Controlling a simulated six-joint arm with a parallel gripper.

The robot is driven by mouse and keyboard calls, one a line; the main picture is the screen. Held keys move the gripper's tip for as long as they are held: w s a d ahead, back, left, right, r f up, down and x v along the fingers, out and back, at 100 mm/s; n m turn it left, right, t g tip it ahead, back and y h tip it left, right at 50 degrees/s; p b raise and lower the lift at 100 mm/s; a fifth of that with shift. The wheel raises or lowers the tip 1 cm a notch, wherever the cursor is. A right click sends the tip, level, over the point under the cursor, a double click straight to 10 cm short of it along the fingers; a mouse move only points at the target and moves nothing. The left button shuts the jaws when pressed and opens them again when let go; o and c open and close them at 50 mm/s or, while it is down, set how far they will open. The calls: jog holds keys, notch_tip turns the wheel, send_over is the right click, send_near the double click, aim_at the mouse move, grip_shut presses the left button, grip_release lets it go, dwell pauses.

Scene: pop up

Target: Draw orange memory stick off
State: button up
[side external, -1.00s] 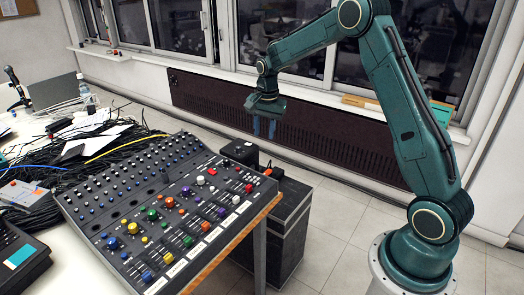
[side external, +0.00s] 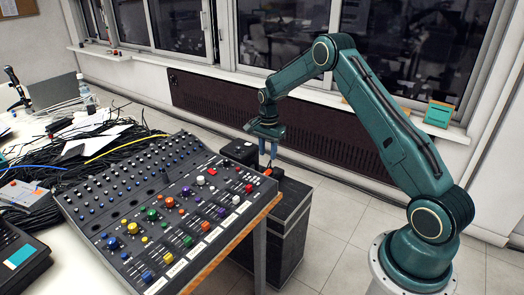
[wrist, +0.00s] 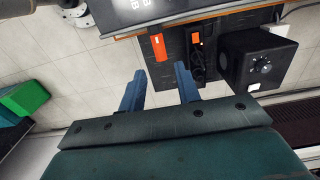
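An orange memory stick (wrist: 158,47) with a small pale mark lies on a black surface in the wrist view, just beyond my gripper. In the side view it seems to be the orange spot (side external: 267,171) by the mixing desk's far corner. My gripper (wrist: 159,68) is open and empty, its two blue fingers pointing toward the stick with a gap between them. In the side view my gripper (side external: 267,155) hangs above the orange spot. I cannot tell whether the stick is plugged into anything.
A black device with an orange part (wrist: 196,42) lies right of the stick. A black box with a knob (wrist: 258,65) stands further right. A green box (side external: 438,115) sits on the windowsill.

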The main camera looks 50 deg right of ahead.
aim_at(269, 170)
notch_tip(269, 170, down, 7)
jog(key=shift+f, duration=0.15)
grip_shut()
jog(key=shift+d, duration=0.35)
dwell(0.7)
jog(key=shift+d, duration=2.25)
